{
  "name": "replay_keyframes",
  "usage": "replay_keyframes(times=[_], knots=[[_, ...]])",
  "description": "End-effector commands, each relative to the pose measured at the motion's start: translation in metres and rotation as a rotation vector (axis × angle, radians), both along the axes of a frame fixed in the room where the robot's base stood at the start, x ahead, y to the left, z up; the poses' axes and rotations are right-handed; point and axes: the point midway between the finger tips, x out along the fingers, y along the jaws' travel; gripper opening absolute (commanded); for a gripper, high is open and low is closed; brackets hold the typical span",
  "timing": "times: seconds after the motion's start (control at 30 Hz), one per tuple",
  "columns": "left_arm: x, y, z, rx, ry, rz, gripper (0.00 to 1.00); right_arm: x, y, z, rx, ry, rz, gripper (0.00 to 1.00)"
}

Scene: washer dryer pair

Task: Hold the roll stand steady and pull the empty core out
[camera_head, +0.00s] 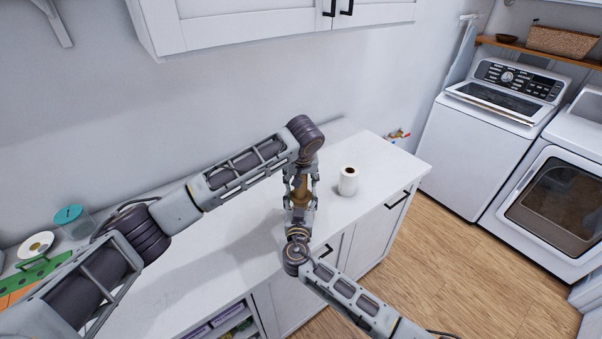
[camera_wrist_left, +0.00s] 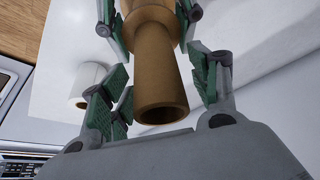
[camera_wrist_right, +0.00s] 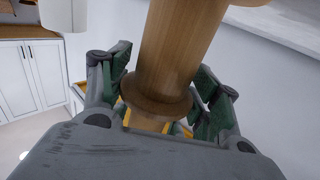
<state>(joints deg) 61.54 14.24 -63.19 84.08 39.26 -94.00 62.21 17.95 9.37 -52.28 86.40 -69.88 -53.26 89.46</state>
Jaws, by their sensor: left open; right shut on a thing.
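The wooden roll stand (camera_head: 302,193) is upright above the white counter, between my two grippers; its base is hidden. In the right wrist view the stand (camera_wrist_right: 155,95) shows a round collar between the fingers of my right gripper (camera_head: 299,208), which is shut on it. The empty core (camera_wrist_left: 160,98) is a brown tube whose hollow end faces the left wrist camera. My left gripper (camera_head: 302,174) is open, with its fingers on both sides of the core, apart from it as far as I can see. The core's other end is hidden.
A white paper roll (camera_head: 348,181) stands on the counter (camera_head: 240,225) just right of the grippers. A teal-lidded jar (camera_head: 70,218) and a green board (camera_head: 35,270) are at the far left. A washer (camera_head: 480,135) and dryer (camera_head: 550,195) stand at the right. Cabinets (camera_head: 270,20) hang above.

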Motion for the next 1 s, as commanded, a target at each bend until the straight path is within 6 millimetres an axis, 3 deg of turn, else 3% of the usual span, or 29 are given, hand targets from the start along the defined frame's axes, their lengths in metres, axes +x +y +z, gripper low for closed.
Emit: replay_keyframes(times=[0.23, 0.6, 0.97, 1.0], knots=[[0.006, 0.0, -0.015, 0.001, 0.0, -0.001, 0.61, 0.0, 0.0, 0.0, 0.0, 0.001, 0.0, 0.27], [0.007, 0.0, -0.017, 0.0, 0.0, -0.001, 0.61, 0.0, 0.0, 0.0, 0.0, 0.001, 0.0, 0.27], [0.007, 0.0, -0.017, 0.0, 0.0, -0.001, 0.15, 0.0, 0.0, 0.0, 0.0, 0.001, 0.0, 0.27], [0.007, 0.0, -0.017, 0.0, 0.0, -0.001, 0.33, 0.0, 0.0, 0.0, 0.0, 0.001, 0.0, 0.27]])
